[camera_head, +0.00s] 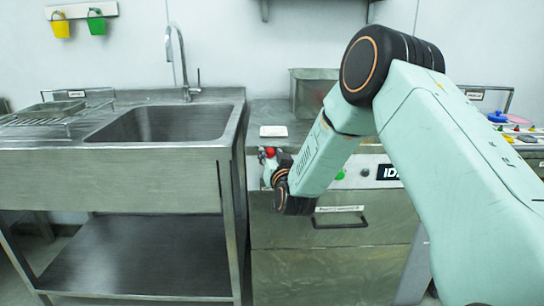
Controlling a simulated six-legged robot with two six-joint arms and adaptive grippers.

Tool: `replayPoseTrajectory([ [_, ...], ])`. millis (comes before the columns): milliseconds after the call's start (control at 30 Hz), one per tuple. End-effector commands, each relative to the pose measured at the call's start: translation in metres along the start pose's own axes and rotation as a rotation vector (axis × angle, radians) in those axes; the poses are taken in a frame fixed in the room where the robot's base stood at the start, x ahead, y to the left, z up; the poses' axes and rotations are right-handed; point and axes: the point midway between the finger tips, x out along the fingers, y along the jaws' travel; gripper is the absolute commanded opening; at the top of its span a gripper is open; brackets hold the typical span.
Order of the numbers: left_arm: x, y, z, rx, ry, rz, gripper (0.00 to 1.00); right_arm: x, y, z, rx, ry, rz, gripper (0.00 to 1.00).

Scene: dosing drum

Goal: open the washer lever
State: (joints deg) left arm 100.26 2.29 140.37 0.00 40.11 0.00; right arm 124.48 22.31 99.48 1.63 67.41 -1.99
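The washer is a steel cabinet (300,272) right of the sink, with a control strip along its upper front. A dark bar handle (340,224) under a white label sits on its front; I cannot tell if this is the lever. My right arm comes in from the right and crosses in front of the washer. My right gripper (268,163) is at the strip's left end, beside a small red part (270,152). My wrist hides much of the gripper, so its opening and any contact are unclear. My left gripper is out of view.
A steel sink (160,123) with a tap stands left, above a lower shelf (140,258). The strip has a green button (340,175) and a dark display (388,172). A white flat item (273,131) and a steel box (310,92) are on top.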

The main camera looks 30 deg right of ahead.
Motion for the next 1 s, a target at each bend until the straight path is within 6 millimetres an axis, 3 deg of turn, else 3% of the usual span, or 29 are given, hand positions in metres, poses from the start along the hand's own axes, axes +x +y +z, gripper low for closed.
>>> replayPoseTrajectory([
  [400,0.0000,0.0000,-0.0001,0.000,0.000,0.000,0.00,-0.0002,0.0004,0.0003,0.000,-0.001,0.001,0.00],
  [1000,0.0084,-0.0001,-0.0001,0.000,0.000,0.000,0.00,0.0003,0.0013,0.0036,-0.006,0.030,-0.005,0.00],
])
